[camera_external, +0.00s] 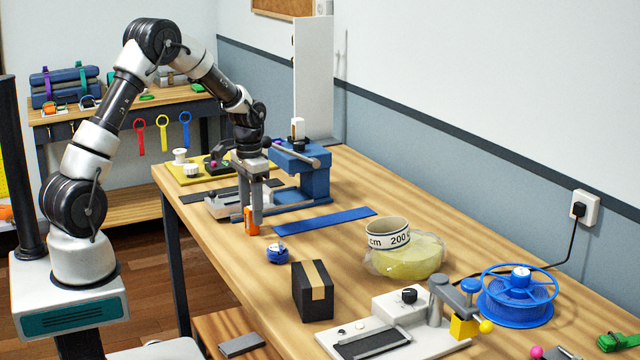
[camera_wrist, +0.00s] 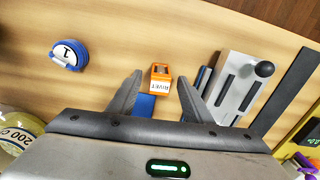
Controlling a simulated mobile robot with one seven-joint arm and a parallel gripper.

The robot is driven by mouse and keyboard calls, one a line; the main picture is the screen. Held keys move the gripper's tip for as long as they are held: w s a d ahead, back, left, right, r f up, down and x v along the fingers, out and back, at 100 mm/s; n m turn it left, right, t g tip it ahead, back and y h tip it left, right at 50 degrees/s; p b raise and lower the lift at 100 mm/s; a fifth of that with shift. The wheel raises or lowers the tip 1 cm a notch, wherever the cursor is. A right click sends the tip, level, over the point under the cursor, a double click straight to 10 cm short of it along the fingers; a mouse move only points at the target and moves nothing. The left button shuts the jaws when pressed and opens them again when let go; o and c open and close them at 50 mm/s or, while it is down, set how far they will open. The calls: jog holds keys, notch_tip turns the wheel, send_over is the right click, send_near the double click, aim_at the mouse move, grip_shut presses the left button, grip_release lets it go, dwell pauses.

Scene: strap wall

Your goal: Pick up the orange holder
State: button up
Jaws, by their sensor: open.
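The orange holder (camera_external: 251,222) is a small upright block near the left edge of the workbench. In the wrist view the orange holder (camera_wrist: 161,71) has an orange top and a white label, whose lettering appears upside down. My gripper (camera_external: 257,210) points down at it, and a grey finger partly overlaps it in the external view. In the wrist view my gripper (camera_wrist: 160,80) is open, with one finger on each side of the holder. Gaps show between the holder and both fingers. I cannot tell the exact height of the fingertips relative to it.
A blue round tape (camera_external: 277,253) lies nearby, and a blue strip (camera_external: 325,220) lies to the right. A grey-and-blue device (camera_external: 305,172) stands just behind my gripper. A black box (camera_external: 312,290) stands nearer the camera. Bare wood lies left of the holder.

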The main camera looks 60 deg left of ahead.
jog(key=shift+f, duration=0.45)
jog(key=shift+c, duration=0.2)
grip_shut()
jog(key=shift+r, duration=0.1)
